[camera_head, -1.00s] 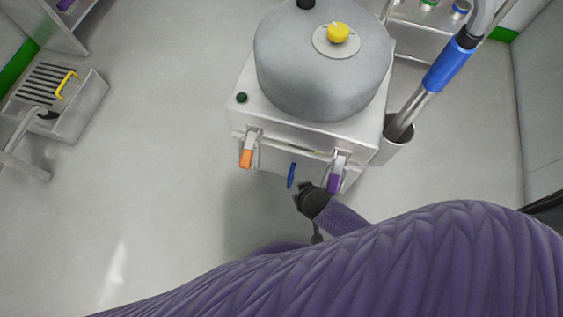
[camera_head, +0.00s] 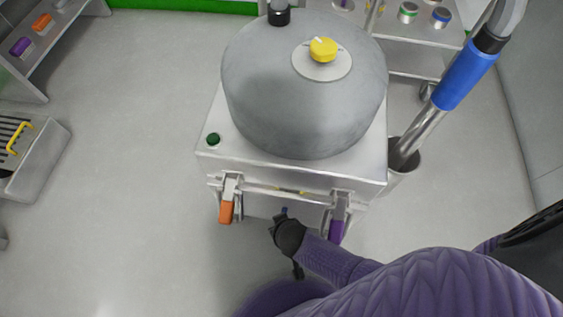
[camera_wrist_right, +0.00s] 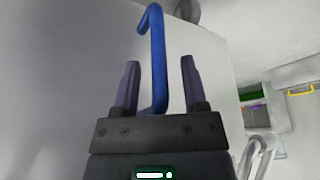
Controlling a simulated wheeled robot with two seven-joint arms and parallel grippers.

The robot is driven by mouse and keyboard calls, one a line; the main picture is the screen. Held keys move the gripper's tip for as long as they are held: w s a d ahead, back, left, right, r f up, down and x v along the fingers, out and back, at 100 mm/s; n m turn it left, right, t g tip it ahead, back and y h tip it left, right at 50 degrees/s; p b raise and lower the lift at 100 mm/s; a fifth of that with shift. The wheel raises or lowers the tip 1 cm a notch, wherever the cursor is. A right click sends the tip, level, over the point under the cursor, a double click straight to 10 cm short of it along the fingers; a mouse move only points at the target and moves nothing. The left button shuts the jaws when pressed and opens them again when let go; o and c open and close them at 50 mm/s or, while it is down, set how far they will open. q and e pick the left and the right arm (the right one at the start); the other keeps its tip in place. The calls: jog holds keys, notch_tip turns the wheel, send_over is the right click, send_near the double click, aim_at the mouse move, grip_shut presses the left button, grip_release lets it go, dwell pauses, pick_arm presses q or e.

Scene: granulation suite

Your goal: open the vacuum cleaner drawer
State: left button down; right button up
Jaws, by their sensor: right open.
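The vacuum cleaner (camera_head: 300,95) has a round grey tank on a pale square metal body. A blue handle (camera_head: 285,210) is on its front, low between an orange latch (camera_head: 226,211) and a purple latch (camera_head: 337,231). My right gripper (camera_head: 280,221) is at this handle and hides most of it. In the right wrist view, the blue handle (camera_wrist_right: 158,65) stands between the two open fingers of my right gripper (camera_wrist_right: 159,75), with gaps on both sides. The drawer front is largely hidden in the head view. My left gripper is out of view.
A metal holder (camera_head: 405,160) with a blue-gripped wand (camera_head: 465,75) stands right of the cleaner. A metal box with a yellow handle (camera_head: 18,137) is at the left. A shelf with orange and purple items (camera_head: 40,28) is at the upper left. Floor on the left is clear.

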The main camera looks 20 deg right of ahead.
grip_shut()
dwell(1.4)
